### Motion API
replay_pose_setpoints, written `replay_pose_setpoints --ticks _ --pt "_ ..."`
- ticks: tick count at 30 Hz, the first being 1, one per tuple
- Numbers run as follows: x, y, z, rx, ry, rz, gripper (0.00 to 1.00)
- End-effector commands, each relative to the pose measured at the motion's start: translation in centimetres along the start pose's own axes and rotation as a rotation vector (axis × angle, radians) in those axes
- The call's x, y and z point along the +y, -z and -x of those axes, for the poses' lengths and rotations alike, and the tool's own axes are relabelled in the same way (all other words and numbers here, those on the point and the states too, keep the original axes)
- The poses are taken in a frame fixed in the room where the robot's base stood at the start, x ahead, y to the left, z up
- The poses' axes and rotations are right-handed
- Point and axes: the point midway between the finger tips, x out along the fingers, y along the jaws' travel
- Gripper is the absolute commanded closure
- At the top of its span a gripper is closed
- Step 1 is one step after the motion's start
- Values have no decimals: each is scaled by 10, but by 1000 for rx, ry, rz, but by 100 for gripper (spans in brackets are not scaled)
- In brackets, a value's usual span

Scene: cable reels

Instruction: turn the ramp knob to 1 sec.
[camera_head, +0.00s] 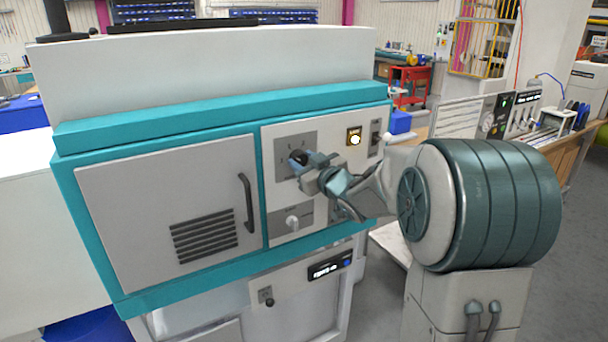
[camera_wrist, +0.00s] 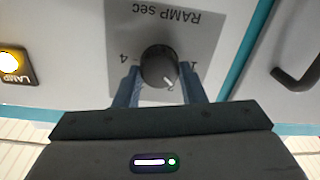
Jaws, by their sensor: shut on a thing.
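The ramp knob (camera_wrist: 159,66) is dark and round, on a grey plate (camera_wrist: 190,22) labelled "RAMP sec", which appears upside down in the wrist view. A "4" shows left of the knob and a "1" right of it. The knob's white pointer line points down and slightly right in that view, not straight at the "1". My gripper (camera_wrist: 162,88) is shut on the knob, one finger on each side. In the head view my gripper (camera_head: 303,167) is at the panel, partly covering the knob and its plate (camera_head: 283,143).
A lit lamp (camera_head: 354,137) and a dark switch (camera_head: 375,138) are right of the plate. A lighter knob (camera_head: 292,222) sits below my gripper. A door with a dark handle (camera_head: 246,203) is to the left. The handle also shows at right in the wrist view (camera_wrist: 300,78).

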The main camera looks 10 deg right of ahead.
Motion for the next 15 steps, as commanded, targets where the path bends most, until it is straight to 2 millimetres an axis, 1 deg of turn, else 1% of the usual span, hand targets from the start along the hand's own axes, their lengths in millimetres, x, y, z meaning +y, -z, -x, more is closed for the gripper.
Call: replay_pose_setpoints --ticks 1,2,15 --pt "-3 -6 0 2 1 48 86" --pt "-3 -6 0 0 1 77 86" --pt "-4 -4 0 -16 -1 461 86"
